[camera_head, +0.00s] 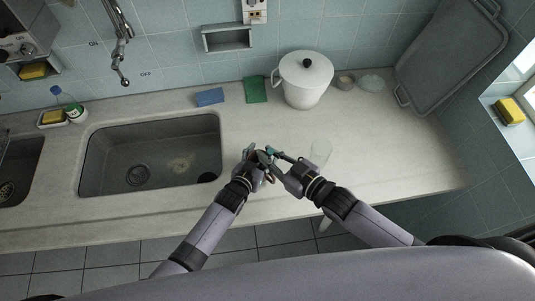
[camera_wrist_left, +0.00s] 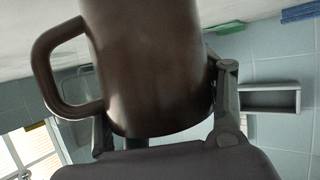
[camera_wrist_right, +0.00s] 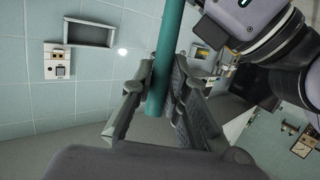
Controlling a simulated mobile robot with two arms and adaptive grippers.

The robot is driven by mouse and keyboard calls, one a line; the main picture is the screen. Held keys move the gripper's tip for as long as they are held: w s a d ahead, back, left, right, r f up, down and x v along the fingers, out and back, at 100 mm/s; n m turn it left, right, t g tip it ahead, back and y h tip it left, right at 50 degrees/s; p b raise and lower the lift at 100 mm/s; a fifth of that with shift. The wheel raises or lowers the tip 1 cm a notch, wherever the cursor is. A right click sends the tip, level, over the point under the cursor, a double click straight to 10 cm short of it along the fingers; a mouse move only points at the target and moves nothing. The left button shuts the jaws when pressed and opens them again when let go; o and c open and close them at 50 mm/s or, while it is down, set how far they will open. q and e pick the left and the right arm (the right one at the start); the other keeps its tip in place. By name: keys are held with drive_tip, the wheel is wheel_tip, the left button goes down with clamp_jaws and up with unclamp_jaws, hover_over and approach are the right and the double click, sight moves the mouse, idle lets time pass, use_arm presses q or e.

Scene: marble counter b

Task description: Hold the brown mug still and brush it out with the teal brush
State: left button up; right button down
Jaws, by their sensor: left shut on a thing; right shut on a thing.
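The brown mug (camera_wrist_left: 150,70) fills the upper middle of the left wrist view, its handle to the left. My left gripper (camera_head: 254,158) is shut on the mug's body, one finger at each side. In the head view the mug is small and mostly hidden between the two grippers. The teal brush (camera_wrist_right: 166,55) shows in the right wrist view as a teal handle between the fingers. My right gripper (camera_head: 279,162) is shut on that handle, close beside the left gripper. The brush's handle end (camera_head: 270,151) shows at the mug; I cannot tell how deep the bristles sit.
The sink (camera_head: 150,155) is at left. A white pot (camera_head: 304,80), a green cloth (camera_head: 256,90) and a blue sponge (camera_head: 210,97) are behind. The counter at right is mostly free.

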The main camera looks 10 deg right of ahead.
drive_tip(key=shift+w+a, duration=0.3)
drive_tip(key=shift+w, duration=0.2)
drive_tip(key=shift+w+a, duration=0.25)
drive_tip(key=shift+w, duration=0.2)
drive_tip(key=shift+s+a, duration=0.2)
drive_tip(key=shift+s, duration=0.4)
idle(0.7)
drive_tip(key=shift+s, duration=0.1)
